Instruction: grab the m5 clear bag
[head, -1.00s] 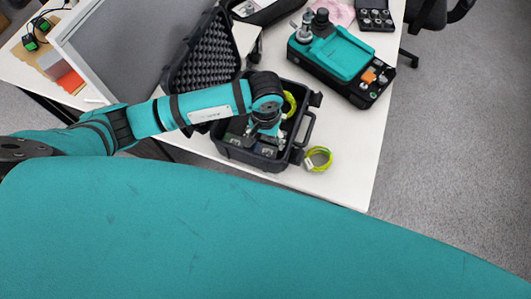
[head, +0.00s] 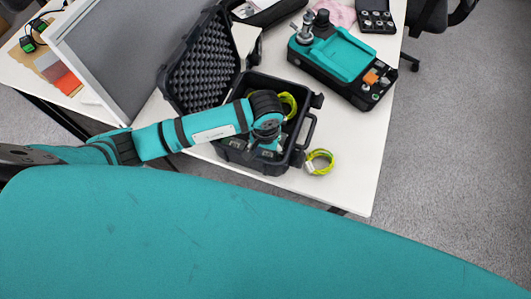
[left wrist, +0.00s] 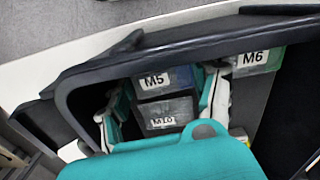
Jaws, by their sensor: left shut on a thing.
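The M5 clear bag (left wrist: 165,80) shows in the left wrist view, its white label facing up, inside the open black case. My left gripper (left wrist: 165,92) has a finger on each side of it and is shut on it. The M10 bag (left wrist: 166,118) lies right beside it, also in the gap between the fingers, partly covered by my teal gripper body. In the head view my left gripper (head: 266,149) is down in the case, and its fingertips are mostly hidden. My right gripper is not in view.
The black case (head: 311,130) stands on the white table (head: 350,185), foam-lined lid open to the left. A bag labelled M6 (left wrist: 260,58) is near the case wall. A yellow-green coil (head: 319,162) lies to the right. A teal device (head: 343,60) stands behind.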

